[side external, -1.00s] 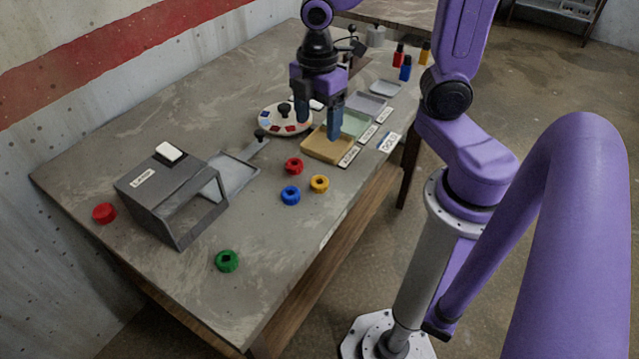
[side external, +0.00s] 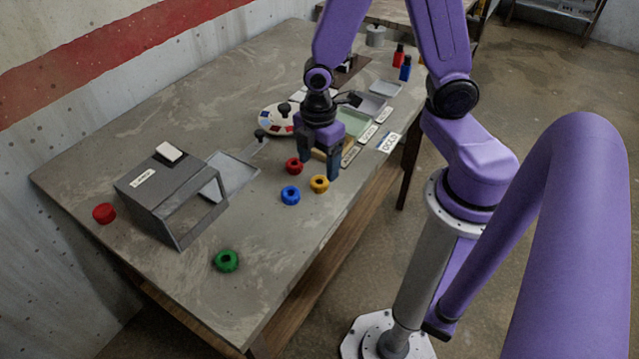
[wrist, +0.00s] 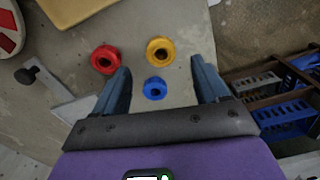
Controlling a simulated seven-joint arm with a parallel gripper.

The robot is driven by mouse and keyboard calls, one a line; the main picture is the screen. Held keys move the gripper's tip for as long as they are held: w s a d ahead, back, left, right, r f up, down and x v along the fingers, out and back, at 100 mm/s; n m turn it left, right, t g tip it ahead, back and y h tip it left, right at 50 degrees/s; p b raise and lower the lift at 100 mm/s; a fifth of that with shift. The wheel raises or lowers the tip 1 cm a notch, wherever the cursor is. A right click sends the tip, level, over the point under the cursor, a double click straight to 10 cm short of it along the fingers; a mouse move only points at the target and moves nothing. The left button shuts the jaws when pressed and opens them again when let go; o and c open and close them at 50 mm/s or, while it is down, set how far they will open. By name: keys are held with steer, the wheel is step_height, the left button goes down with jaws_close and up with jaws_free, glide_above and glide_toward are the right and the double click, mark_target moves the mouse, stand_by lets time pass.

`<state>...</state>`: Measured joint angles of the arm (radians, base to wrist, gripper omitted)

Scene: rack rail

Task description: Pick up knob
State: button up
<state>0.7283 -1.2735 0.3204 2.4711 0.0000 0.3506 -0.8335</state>
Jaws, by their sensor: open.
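The pictures do not show which thing is the task's knob. One black knob (side external: 284,108) stands on a round dial (side external: 268,121) with coloured patches. Another black knob (side external: 260,134) is on the handle of a grey tray; it shows in the wrist view (wrist: 26,75). Small knob-like rings lie near my gripper (side external: 320,172): red (side external: 290,171), blue (side external: 288,201) and yellow (side external: 319,189). My gripper is open, pointing down above them. In the wrist view, the blue ring (wrist: 155,96) and yellow ring (wrist: 149,52) show between the fingers, the red ring (wrist: 96,61) outside the left finger.
A grey box (side external: 160,192) with an open front stands at left, a red piece (side external: 104,213) beside it. A green ring (side external: 220,266) lies near the front edge. Labelled shallow trays (side external: 352,122) are behind my gripper.

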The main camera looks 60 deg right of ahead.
mark_target(319, 181)
steer(key=shift+s+f, duration=0.1)
steer(key=shift+f, duration=2.35)
steer(key=shift+a, duration=0.1)
steer(key=c, duration=1.2)
